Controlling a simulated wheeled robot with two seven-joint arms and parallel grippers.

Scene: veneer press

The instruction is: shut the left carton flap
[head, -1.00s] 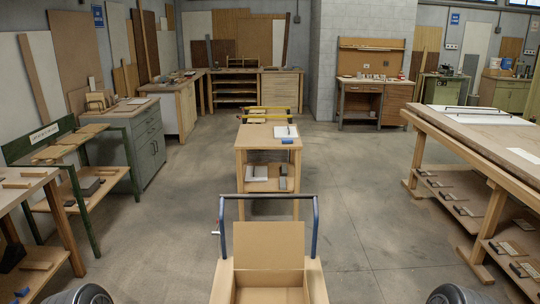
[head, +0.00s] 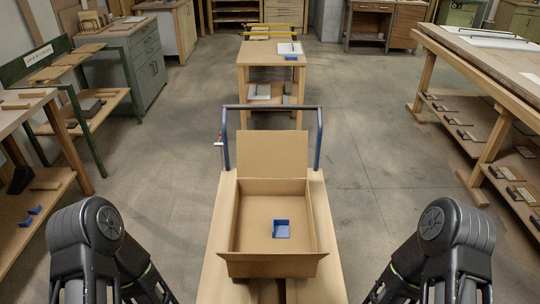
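The open cardboard carton (head: 257,212) sits on a wooden cart in the middle of the head view. Its far flap (head: 272,155) stands up behind the opening. Its near flap (head: 270,265) is folded outward toward me. The left side (head: 234,215) is open, and its left flap seems to hang outward, seen only as a narrow edge. The right side looks similarly open. A small blue corner-shaped piece (head: 281,228) lies on the carton floor. My two arms show at the lower left and lower right, apart from the carton; neither gripper is in view.
The cart's blue handle (head: 320,140) rises behind the carton. A small wooden table (head: 270,57) stands beyond it. A bench (head: 35,115) with a shelf is at the left and a long workbench (head: 490,60) at the right. The floor on both sides of the cart is clear.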

